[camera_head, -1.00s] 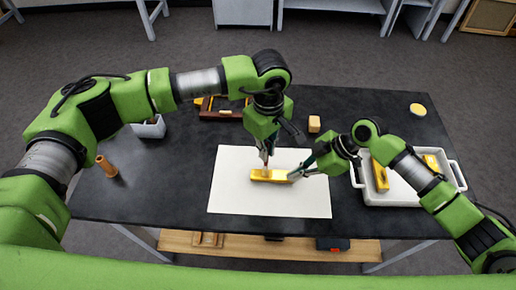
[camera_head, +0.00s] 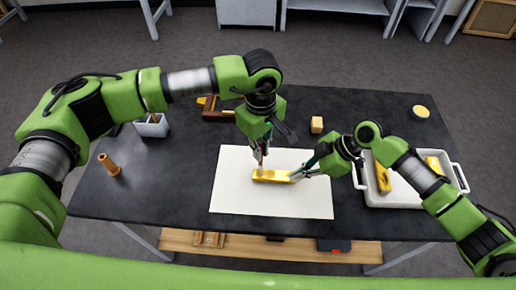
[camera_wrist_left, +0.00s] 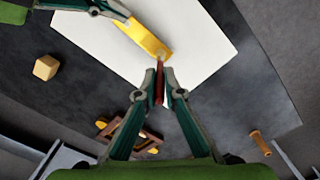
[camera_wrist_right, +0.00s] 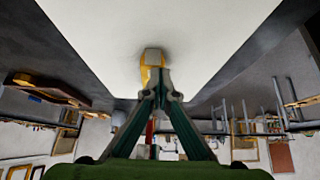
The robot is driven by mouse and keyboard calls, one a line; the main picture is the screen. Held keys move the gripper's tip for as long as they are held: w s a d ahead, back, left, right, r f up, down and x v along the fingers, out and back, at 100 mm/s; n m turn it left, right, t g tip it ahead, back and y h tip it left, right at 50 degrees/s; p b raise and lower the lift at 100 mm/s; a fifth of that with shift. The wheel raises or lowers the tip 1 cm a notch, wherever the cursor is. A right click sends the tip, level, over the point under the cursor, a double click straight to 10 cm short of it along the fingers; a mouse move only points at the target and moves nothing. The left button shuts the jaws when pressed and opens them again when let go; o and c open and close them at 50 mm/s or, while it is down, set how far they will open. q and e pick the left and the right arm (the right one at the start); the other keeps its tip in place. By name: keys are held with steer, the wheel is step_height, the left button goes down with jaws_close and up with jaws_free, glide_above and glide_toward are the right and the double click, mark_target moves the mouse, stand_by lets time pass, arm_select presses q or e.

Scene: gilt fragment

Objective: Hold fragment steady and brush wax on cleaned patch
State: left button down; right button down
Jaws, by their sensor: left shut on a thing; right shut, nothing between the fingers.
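The gilt fragment (camera_head: 270,176), a narrow golden bar, lies on a white sheet (camera_head: 235,201) in the middle of the table. My left gripper (camera_head: 262,150) is above its left part, shut on a thin brush with a reddish-brown handle (camera_wrist_left: 159,82). The brush points down at the fragment's pale patch; whether the bristles touch is too small to tell. My right gripper (camera_head: 299,176) is shut and empty at the fragment's right end, seemingly against it. In the right wrist view, the fragment (camera_wrist_right: 152,60) shows just beyond the closed fingertips (camera_wrist_right: 158,92).
A white tray (camera_head: 401,203) with golden pieces stands at the right, under my right arm. A round yellow-topped thing (camera_head: 421,111), a wooden block (camera_head: 316,124), a brown frame (camera_head: 217,114), a grey holder (camera_head: 152,126) and an orange cylinder (camera_head: 108,165) stand around the sheet.

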arm_select(q)
steer(key=shift+d, duration=2)
arm_select(e)
steer(key=shift+s+d+f, duration=0.1)
steer(key=shift+s+f, duration=0.05)
steer(key=shift+f, duration=0.05)
arm_select(q)
steer(key=a, duration=0.6)
step_height(320, 180, up, 8)
steer(key=shift+d, duration=0.15)
steer(key=shift+r, duration=0.1)
arm_select(e)
steer(key=shift+w+r, duration=0.2)
steer(key=shift+r, duration=0.9)
arm_select(q)
steer(key=shift+w, duration=0.1)
arm_select(e)
steer(key=shift+r, duration=2.05)
steer(key=shift+r, duration=0.1)
steer(key=v, duration=1.2)
